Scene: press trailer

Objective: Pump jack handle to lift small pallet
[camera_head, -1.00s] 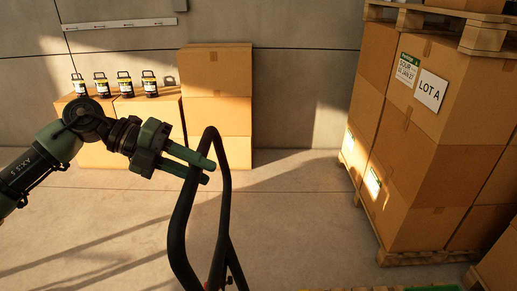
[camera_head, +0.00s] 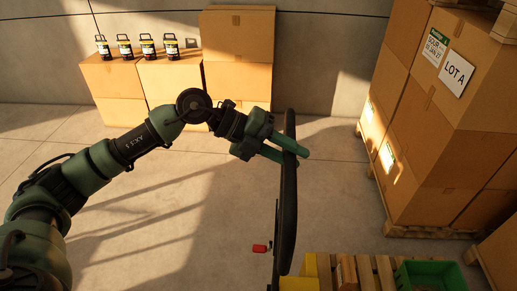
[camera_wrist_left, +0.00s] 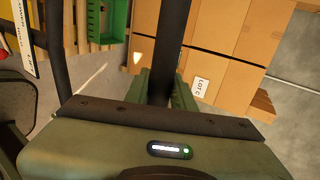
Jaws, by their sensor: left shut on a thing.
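The black loop-shaped jack handle (camera_head: 287,205) stands upright and shows nearly edge-on in the head view. My left gripper (camera_head: 291,152) is shut on its upper part, with one green finger on each side of the bar. In the left wrist view the dark handle bar (camera_wrist_left: 172,45) runs between the gripper's fingers (camera_wrist_left: 162,92). A small wooden pallet (camera_head: 367,272) shows at the bottom edge, carrying a green crate (camera_head: 431,268) and yellow items (camera_head: 310,266). The jack's lower body is out of frame. My right gripper is not in view.
Tall stacked cartons (camera_head: 440,120) on a pallet stand at the right. Lower cartons (camera_head: 165,85) with several black lanterns (camera_head: 148,47) stand against the back wall. The concrete floor (camera_head: 190,215) between is mostly clear.

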